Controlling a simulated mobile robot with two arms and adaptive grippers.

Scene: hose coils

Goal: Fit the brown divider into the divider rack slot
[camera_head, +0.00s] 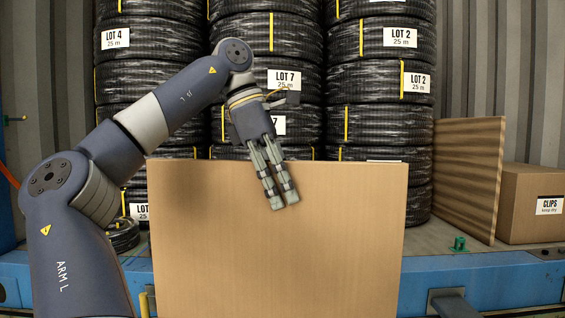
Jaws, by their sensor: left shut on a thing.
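The brown divider (278,250) is a large flat tan panel standing upright in the foreground, in front of the coil stacks. The fingers overlap the near face of the panel. The panel's lower edge runs out of the picture. I cannot make out the divider rack slot; the panel hides what lies behind it. My right gripper is not in view.
Stacks of black hose coils (381,122) stand at the back. A striped brown board (470,175) stands upright at the right, beside a CLIPS carton (531,204). A small green fitting (459,243) sits near the blue edge beam (490,281).

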